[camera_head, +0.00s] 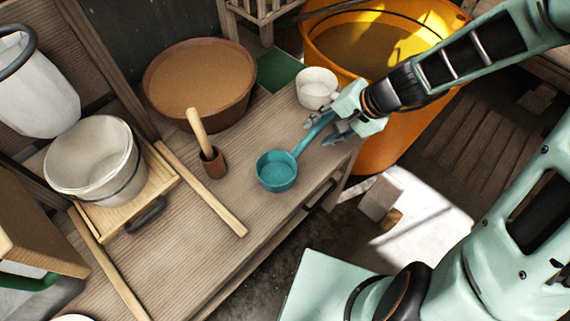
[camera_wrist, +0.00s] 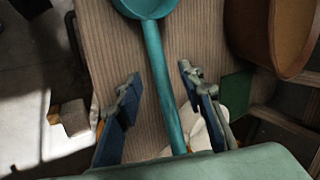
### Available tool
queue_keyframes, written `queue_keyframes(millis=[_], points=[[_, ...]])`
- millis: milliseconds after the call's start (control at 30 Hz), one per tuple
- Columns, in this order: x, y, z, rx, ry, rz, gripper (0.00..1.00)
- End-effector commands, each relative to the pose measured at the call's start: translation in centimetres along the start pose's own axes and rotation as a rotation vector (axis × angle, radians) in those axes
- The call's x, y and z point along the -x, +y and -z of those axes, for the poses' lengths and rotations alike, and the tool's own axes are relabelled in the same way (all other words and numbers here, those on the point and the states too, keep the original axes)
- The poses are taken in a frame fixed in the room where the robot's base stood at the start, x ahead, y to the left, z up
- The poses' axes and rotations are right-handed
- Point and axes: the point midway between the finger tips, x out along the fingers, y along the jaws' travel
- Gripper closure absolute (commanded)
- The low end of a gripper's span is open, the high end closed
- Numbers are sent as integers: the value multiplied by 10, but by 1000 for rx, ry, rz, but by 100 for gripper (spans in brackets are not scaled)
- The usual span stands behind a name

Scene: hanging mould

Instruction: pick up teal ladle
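The teal ladle (camera_head: 276,174) lies on the ribbed wooden bench top, its round bowl near the front edge and its handle running up and right to my gripper (camera_head: 338,127). In the wrist view the ladle's handle (camera_wrist: 159,70) runs down between the two fingers of my gripper (camera_wrist: 160,80). The fingers are open, with a visible gap on each side of the handle. The handle's far end is hidden behind the gripper body at the bottom of the wrist view.
A white cup (camera_head: 316,84) stands close behind my gripper. A large brown bowl (camera_head: 200,82), a small brown holder (camera_head: 213,164) with a wooden handle in it, and a white bucket (camera_head: 92,165) stand further left. An orange tub (camera_head: 392,145) is beside the bench.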

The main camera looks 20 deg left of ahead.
Motion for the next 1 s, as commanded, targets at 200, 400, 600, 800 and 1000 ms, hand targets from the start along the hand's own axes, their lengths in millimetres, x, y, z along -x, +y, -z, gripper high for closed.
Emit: queue_keyframes(millis=[200,400,600,800,1000], points=[[-14,0,0,-2,-3,0,64],[-39,0,0,0,-4,1,64],[-52,0,2,-1,1,1,64],[-53,0,2,0,2,1,64],[-52,0,2,0,2,1,78]])
